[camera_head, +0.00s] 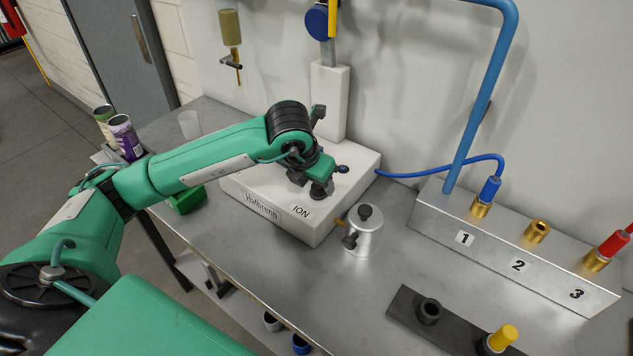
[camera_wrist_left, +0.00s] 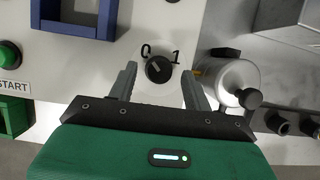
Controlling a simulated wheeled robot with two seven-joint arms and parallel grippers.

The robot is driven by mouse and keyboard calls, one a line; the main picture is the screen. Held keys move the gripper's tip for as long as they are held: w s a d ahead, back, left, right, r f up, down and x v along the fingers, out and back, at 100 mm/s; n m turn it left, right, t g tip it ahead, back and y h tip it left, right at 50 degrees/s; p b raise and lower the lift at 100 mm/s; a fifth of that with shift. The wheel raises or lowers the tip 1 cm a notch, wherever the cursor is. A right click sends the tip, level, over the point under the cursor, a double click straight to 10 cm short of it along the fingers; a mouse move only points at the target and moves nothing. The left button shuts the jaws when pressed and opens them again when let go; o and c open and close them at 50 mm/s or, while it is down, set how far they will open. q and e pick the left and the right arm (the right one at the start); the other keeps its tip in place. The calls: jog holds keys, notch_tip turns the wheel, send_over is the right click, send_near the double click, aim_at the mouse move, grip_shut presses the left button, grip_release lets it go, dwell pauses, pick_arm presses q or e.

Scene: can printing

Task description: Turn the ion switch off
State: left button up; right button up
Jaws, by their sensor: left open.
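The ion switch is a round black knob (camera_wrist_left: 159,69) on a white panel, with "0" at its upper left and "1" at its upper right in the left wrist view. I cannot tell for sure which mark it points at. My left gripper (camera_wrist_left: 160,84) is open, with one finger on each side of the knob and visible gaps between. In the head view, my left gripper (camera_head: 313,177) is over the white machine (camera_head: 262,190) labelled "Halbrenn" and "ION", and it partly hides the knob. My right gripper is not in view.
A metal canister (camera_head: 363,238) with black knobs stands just right of the machine. A numbered metal rack (camera_head: 440,207) with gold fittings and a dark block (camera_head: 408,305) lie further right. In the left wrist view, a green START button (camera_wrist_left: 8,54) and a blue frame (camera_wrist_left: 80,30) are at left.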

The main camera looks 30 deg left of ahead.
pick_arm(q)
jog(key=b+v, duration=0.2)
jog(key=v, duration=1)
jog(key=shift+s+r, duration=0.2)
jog(key=shift+r, duration=0.15)
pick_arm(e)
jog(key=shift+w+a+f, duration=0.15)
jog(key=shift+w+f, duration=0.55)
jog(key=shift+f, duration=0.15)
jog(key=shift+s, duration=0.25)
